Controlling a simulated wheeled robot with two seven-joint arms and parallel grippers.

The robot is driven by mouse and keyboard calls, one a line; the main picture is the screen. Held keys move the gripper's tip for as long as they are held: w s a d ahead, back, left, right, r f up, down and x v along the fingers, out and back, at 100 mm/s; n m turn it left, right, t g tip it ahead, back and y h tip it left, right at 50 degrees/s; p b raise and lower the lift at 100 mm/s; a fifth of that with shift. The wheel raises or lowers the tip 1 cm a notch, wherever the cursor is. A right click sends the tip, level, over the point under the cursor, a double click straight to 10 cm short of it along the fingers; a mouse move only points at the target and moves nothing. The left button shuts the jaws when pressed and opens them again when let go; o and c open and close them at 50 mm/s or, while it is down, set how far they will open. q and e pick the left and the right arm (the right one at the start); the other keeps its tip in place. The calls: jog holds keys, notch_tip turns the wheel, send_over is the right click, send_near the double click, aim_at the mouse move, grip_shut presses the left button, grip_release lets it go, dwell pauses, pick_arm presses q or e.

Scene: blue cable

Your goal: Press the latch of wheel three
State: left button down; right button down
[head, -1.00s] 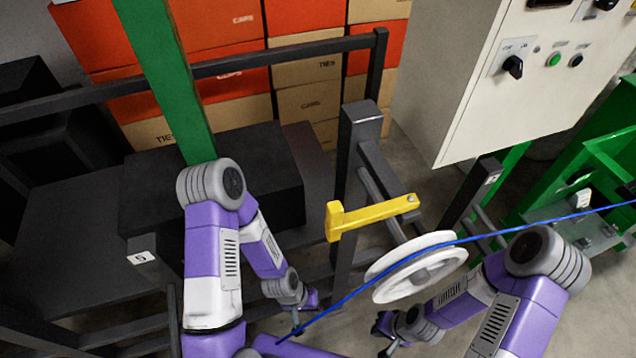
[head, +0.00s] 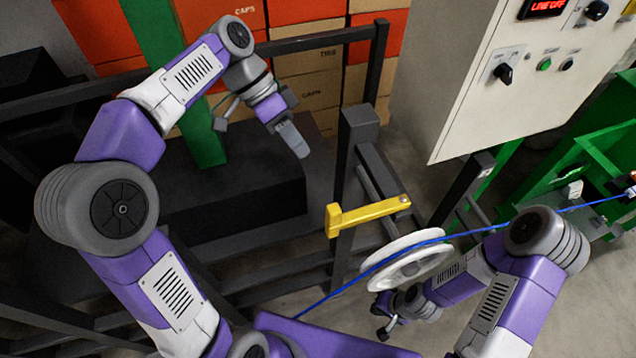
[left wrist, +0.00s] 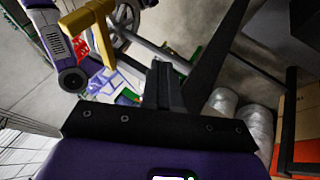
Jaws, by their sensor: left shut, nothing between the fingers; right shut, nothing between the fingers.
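A white wheel (head: 408,268) carries the blue cable (head: 345,287) over its rim. A yellow latch bar (head: 368,214) sits above the wheel on a dark post; I cannot read a wheel number there. The latch (left wrist: 85,22) and wheel (left wrist: 128,18) also show at the top of the left wrist view. My left gripper (head: 298,146) is shut and empty, raised to the upper left of the latch and apart from it. Its closed fingers (left wrist: 165,85) show in the left wrist view. My right gripper (head: 384,328) is shut and empty, low beside the wheel.
Dark frame posts and rails (head: 357,125) stand around the wheel. A black block with a green post (head: 200,130) stands at left. Stacked boxes (head: 310,65) fill the back. A control cabinet (head: 470,90) and green machinery (head: 590,160) stand at right.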

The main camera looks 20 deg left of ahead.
pick_arm(q)
jog(key=s+a+r+m, duration=0.1)
jog(key=s+r+m, duration=0.1)
jog(key=s+r, duration=0.2)
notch_tip(320, 180, up, 4)
jog(key=shift+f+g, duration=0.25)
jog(key=shift+g, duration=0.05)
jog(key=shift+s+a, duration=0.1)
jog(key=s+d+f, duration=0.5)
jog(key=d+f, duration=0.3)
jog(key=shift+b, duration=0.3)
